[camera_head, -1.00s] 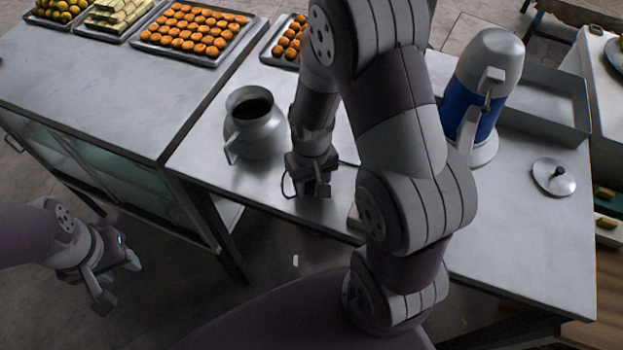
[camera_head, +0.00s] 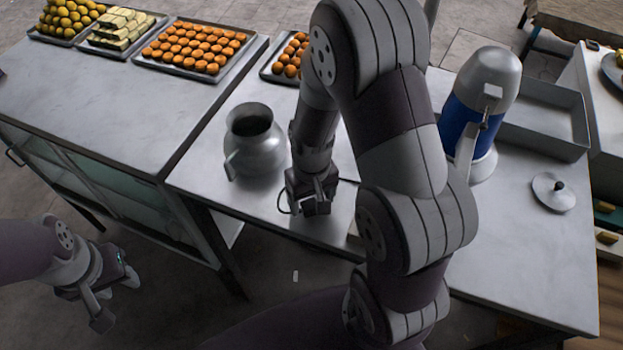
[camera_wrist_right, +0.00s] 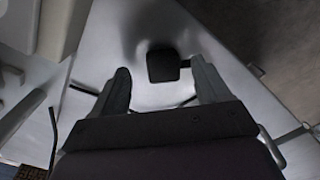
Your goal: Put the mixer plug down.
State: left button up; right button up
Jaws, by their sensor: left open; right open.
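The mixer plug is a small dark block (camera_wrist_right: 163,66) in the right wrist view, over the shiny metal table. A stretch of black cable runs beside it. My right gripper (camera_wrist_right: 162,85) is open, with one finger to each side of the plug and a visible gap to both. The blue and white mixer (camera_head: 470,118) stands further right. My left gripper (camera_head: 116,303) is open and empty, away from the table.
A metal pot (camera_head: 256,150) stands left of my right gripper. A round lid (camera_head: 545,199) lies at the right, and an empty metal tray (camera_head: 560,145) is behind the mixer. Trays of food stand at the back left. The front right of the table is clear.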

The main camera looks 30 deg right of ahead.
notch_tip(320, 180, up, 11)
jog(key=b, duration=0.2)
jog(key=n+t, duration=0.1)
send_near(312, 204)
jog(key=s+a+f, duration=0.2)
jog(key=s, duration=0.1)
jog(key=shift+s+a+f, duration=0.1)
jog(key=shift+a, duration=0.15)
jog(key=shift+f, duration=0.1)
